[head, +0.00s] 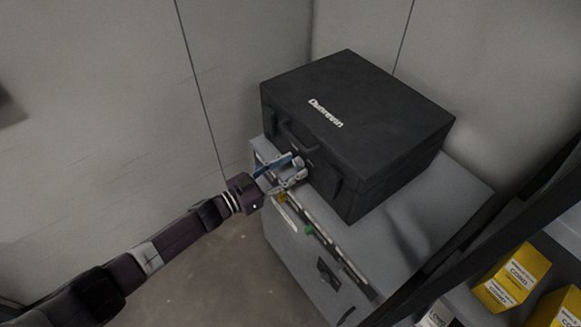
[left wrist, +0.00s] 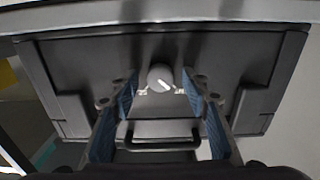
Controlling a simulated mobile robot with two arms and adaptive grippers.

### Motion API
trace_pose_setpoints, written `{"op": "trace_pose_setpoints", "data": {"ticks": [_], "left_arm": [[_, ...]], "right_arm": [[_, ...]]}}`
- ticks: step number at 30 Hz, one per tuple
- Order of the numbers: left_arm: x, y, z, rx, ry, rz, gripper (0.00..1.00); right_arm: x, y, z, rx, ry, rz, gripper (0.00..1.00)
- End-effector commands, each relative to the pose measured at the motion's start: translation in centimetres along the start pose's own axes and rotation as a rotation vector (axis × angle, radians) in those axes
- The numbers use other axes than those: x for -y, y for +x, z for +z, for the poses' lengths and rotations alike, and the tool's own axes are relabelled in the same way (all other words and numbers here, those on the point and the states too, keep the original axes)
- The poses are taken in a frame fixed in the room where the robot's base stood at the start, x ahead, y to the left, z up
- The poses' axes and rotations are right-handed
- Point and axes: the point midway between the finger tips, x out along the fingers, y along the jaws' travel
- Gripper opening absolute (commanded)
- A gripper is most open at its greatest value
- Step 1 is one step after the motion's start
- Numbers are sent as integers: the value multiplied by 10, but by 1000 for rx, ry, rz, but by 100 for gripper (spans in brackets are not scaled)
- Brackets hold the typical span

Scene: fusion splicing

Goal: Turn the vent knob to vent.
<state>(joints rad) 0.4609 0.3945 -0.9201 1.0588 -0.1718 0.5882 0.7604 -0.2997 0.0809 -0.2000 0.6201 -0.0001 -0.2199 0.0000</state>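The vent knob (left wrist: 160,78) is a round grey knob with a white pointer line on the front face of a black case (left wrist: 85,65). Its pointer slants toward the lower right in the left wrist view. Small white markings sit on either side below it. My left gripper (left wrist: 162,88) is open, with one blue-padded finger on each side of the knob and a gap on both sides. In the head view, the left gripper (head: 298,168) is at the front of the case (head: 372,110), largely hiding the knob. My right gripper is not in view.
The case stands on a grey cabinet (head: 405,225) with a green piece (head: 309,230) at its front edge. A carry handle (left wrist: 160,140) is close to the knob. Yellow boxes (head: 518,272) sit on a shelf at the lower right. Walls close in behind.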

Motion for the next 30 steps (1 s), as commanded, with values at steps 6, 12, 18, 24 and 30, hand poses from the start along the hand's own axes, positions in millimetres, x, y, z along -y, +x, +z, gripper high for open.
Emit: {"op": "trace_pose_setpoints", "data": {"ticks": [6,12,18,24,30], "left_arm": [[0,0,0,0,1,0,43],[1,-19,1,2,2,-1,43],[0,-62,2,4,2,-1,43],[0,-99,1,2,1,0,43],[0,-118,0,1,0,-1,43]], "right_arm": [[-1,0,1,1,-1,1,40],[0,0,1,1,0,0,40],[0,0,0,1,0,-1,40],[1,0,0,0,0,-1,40],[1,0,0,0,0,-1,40]]}}
